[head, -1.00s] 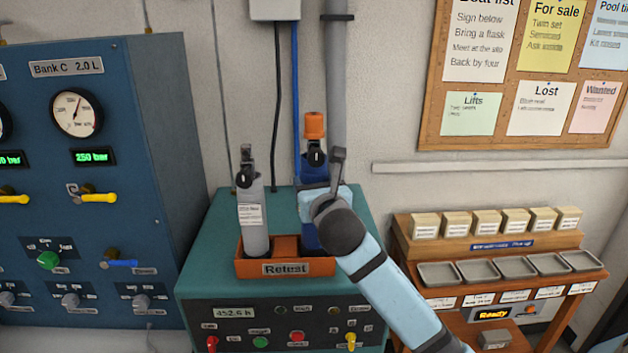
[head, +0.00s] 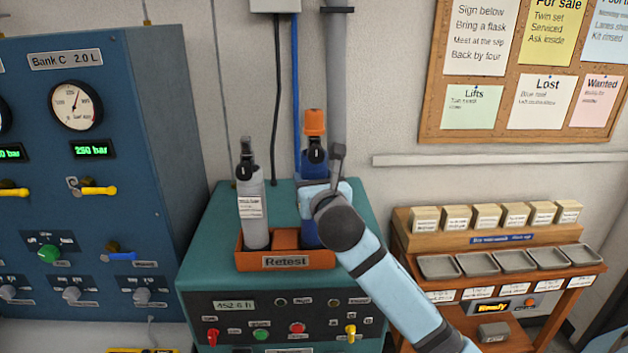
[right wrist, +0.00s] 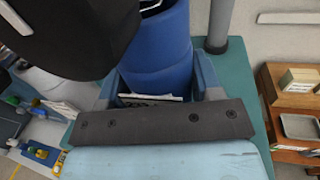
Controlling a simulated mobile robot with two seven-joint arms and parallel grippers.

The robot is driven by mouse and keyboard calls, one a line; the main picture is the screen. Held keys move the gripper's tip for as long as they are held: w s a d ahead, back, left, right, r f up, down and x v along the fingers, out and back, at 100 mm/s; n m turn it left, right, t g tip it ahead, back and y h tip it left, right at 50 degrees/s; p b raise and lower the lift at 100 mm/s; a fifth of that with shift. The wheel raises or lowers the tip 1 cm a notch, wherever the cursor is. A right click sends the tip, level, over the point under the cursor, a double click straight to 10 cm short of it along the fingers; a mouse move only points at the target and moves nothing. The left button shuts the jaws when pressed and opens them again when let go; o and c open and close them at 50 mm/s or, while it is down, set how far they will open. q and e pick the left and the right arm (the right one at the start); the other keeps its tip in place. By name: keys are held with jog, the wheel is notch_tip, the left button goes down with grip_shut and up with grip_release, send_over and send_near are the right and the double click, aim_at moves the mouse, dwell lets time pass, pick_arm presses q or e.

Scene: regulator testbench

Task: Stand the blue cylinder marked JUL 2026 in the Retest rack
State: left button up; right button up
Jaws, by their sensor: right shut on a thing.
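The blue cylinder (head: 311,232), with an orange cap and black valve on top, stands upright at the right-hand place of the orange Retest rack (head: 285,261). Its lower end passes behind the rack's front wall; whether it touches the rack floor is hidden. My right gripper (head: 322,194) is shut around its body. In the right wrist view the blue body (right wrist: 155,60) sits between the fingers of my right gripper (right wrist: 158,88). A white label edge shows there; its date cannot be read. My left gripper is not in view.
A grey cylinder (head: 253,213) with a white label stands in the rack's left place. The rack sits on a teal cabinet (head: 215,232) with switches. A blue gauge panel (head: 150,150) is at left. A wooden stand (head: 570,278) with grey trays is at right.

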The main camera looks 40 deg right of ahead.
jog(key=shift+f, duration=0.15)
dwell(0.3)
jog(key=o, duration=1.2)
jog(key=shift+s, duration=0.1)
jog(key=v, duration=1.4)
jog(key=shift+f, duration=0.1)
